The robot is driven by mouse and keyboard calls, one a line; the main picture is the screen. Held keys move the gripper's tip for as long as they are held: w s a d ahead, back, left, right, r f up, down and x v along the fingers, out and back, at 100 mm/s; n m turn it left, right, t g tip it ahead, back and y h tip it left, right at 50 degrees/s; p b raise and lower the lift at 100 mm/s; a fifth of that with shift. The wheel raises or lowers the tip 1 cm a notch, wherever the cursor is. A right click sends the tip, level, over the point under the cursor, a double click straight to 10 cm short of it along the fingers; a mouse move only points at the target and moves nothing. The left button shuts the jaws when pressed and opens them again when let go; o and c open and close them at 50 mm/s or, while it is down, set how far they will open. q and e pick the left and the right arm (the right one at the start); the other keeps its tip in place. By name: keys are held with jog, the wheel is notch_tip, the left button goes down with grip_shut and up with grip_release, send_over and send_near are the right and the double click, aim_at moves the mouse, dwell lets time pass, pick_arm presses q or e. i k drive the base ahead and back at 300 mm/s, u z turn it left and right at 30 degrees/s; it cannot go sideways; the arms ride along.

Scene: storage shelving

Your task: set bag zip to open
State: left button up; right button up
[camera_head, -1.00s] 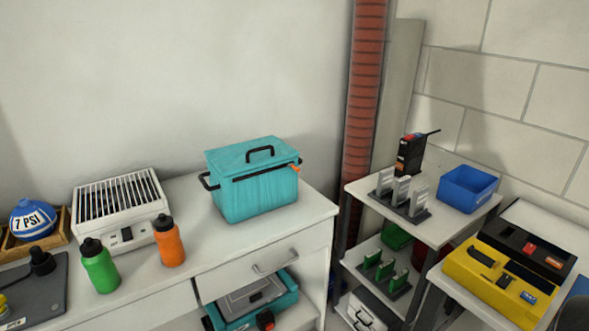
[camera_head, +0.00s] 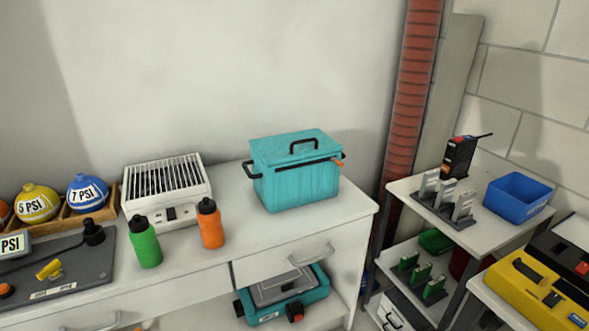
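A teal cooler bag (camera_head: 296,185) stands upright on the white counter, with a black handle (camera_head: 304,146) on its lid. A dark zip line (camera_head: 300,170) runs below the lid along its front. An orange zip pull (camera_head: 339,163) sits at the right end of that line. The lid looks closed down on the bag. Neither of my grippers shows in the head view.
An orange bottle (camera_head: 210,226), a green bottle (camera_head: 145,243) and a white slatted appliance (camera_head: 167,187) stand left of the bag. The white counter (camera_head: 345,212) is clear at its right end. A shelf rack with a blue bin (camera_head: 517,199) stands to the right, past a red pipe (camera_head: 411,90).

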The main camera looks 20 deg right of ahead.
aim_at(340, 164)
jog(key=u, duration=2.75)
jog(key=k, duration=1)
jog(key=z, duration=2.35)
jog(key=i, duration=0.5)
jog(key=u, duration=0.05)
